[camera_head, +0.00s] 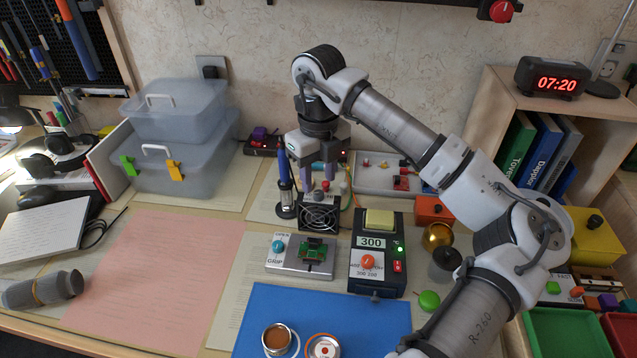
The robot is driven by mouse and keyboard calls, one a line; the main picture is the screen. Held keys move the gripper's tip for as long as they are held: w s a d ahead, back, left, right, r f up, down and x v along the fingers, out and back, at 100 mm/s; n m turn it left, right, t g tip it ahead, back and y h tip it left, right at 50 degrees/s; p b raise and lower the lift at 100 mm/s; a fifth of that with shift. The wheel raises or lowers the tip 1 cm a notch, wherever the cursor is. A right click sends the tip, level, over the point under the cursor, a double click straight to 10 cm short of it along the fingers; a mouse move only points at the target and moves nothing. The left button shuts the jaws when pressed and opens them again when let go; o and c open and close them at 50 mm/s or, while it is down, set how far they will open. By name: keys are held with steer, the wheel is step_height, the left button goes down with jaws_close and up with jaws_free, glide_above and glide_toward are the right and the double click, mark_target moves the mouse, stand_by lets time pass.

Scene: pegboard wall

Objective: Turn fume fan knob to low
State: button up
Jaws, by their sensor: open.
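The fume fan (319,217) is a small black box with a round grille, standing at the back middle of the desk. A small red knob (326,185) shows at its top; its pointer and setting are too small to read. My gripper (318,180) points down from above, directly over the fan. Its two purple-tipped fingers are apart, with nothing clearly held. The fingertips are close to the knob's height, one on each side in the picture; I cannot tell whether they touch it.
A soldering iron in its stand (285,190) is close left of the fan. A clamp board (300,256) and a black station reading 300 (377,252) stand in front. Clear plastic boxes (181,140) are at the left, and a white tray (375,175) is behind right.

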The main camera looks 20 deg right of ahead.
mark_target(319, 192)
steer(key=shift+f, duration=1.6)
jaws_close()
